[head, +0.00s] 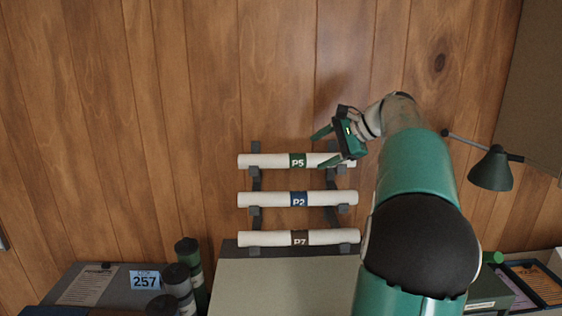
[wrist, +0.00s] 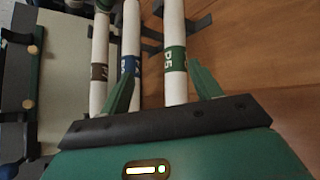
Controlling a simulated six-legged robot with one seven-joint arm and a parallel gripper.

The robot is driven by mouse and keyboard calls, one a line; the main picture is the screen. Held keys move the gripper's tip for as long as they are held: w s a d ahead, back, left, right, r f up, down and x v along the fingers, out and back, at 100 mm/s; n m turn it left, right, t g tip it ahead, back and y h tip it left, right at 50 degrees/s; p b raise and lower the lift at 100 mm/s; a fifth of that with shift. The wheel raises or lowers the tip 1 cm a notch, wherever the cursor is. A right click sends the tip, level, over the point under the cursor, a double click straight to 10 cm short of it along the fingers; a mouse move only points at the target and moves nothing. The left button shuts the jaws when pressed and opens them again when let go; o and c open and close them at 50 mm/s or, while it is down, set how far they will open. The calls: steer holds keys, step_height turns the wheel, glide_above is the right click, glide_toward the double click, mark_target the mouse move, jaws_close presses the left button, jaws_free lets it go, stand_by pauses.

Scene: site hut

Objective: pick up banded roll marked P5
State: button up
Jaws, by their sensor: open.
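The roll marked P5 (head: 272,161) is white with a green band and lies level on the top pegs of a dark wall rack. In the wrist view the P5 roll (wrist: 174,83) runs between the two green fingers. My gripper (head: 322,148) is open near the right part of this roll, its fingers spread above and below it in the head view. I cannot tell how far it is from the roll. The roll marked P2 (head: 270,199), with a blue band, lies on the middle pegs. The roll marked P7 (head: 265,239), with a brown band, lies on the bottom pegs.
The rack (head: 256,178) is on a wood-panelled wall (head: 190,100). A green lamp (head: 492,170) hangs at the right. Dark and green cylinders (head: 188,262) and a card marked 257 (head: 145,280) are at the lower left. A grey-beige panel (head: 290,285) stands below the rack.

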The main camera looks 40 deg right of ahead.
steer(key=m+t, duration=0.1)
glide_toward(308, 157)
steer(key=s, duration=0.3)
steer(key=shift+m, duration=0.3)
steer(key=x, duration=0.8)
steer(key=r+x, duration=0.1)
steer(key=x, duration=0.4)
steer(key=shift+w+d, duration=0.3)
steer(key=shift+w, duration=0.05)
steer(key=c, duration=1.1)
steer(key=shift+r, duration=0.1)
